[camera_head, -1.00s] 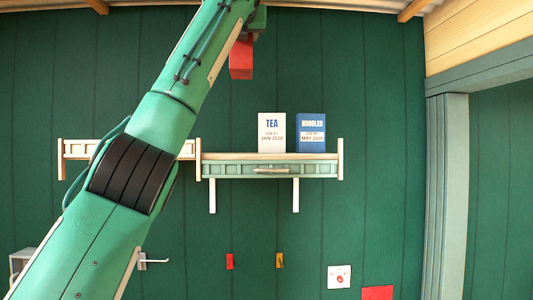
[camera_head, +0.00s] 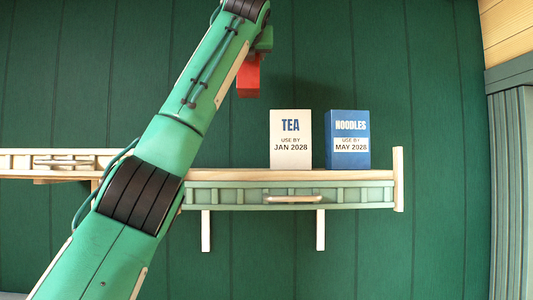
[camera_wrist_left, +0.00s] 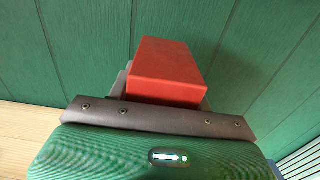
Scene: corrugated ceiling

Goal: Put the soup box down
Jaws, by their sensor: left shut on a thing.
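The soup box is most likely the red box (camera_head: 248,80) at the end of my left arm; no label on it shows. It also fills the middle of the left wrist view (camera_wrist_left: 168,70), with the jaws around its near part. My left gripper (camera_head: 259,50) is shut on it and holds it in the air, higher than the shelf (camera_head: 230,174) and left of the tea box in the head view. The fingertips are largely hidden. My right gripper is not in view.
A white tea box (camera_head: 290,140) and a blue noodles box (camera_head: 348,140) stand upright side by side on the shelf's right half. The shelf top left of the tea box looks bare, partly hidden by my arm. A raised end post (camera_head: 398,180) closes the right end.

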